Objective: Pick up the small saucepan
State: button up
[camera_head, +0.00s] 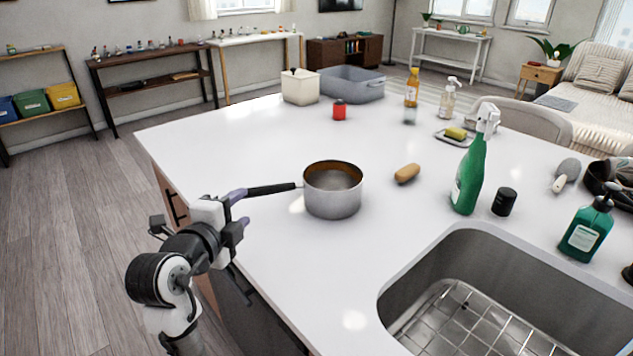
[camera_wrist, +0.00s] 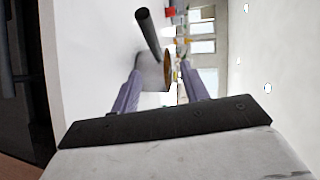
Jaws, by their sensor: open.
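The small saucepan (camera_head: 332,196) is a silver metal pot with a brown inside rim and a long black handle (camera_head: 271,189). It stands upright on the white countertop, its handle pointing left toward my gripper (camera_head: 241,209). My gripper is open, at the counter's left edge, with its purple fingers by the handle's free end. In the wrist view, the saucepan (camera_wrist: 152,74) shows beyond and between the spread fingers (camera_wrist: 160,84). The handle (camera_wrist: 147,34) rises above the fingertips in that picture, not clearly between them. Whether a finger touches the handle cannot be told.
A sink (camera_head: 470,325) with a wire rack opens at the front right. A brown oval object (camera_head: 407,173) lies right of the saucepan, and a green spray bottle (camera_head: 469,176) stands farther right. The counter around the saucepan is clear.

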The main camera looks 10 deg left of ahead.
aim_at(269, 192)
jog(key=p+x, duration=0.2)
jog(key=x, duration=0.6)
jog(key=shift+d+f+p, duration=0.15)
jog(key=shift+f+p, duration=0.05)
jog(key=shift+p, duration=0.1)
jog(key=shift+f+p+x, duration=0.2)
jog(key=shift+p+x, duration=0.6)
jog(key=shift+x, duration=0.7)
jog(key=shift+f+p+x, duration=0.2)
jog(key=shift+p+x, duration=0.55)
jog(key=shift+x, duration=0.7)
jog(key=shift+s, duration=0.1)
grip_shut()
jog(key=shift+r, duration=0.1)
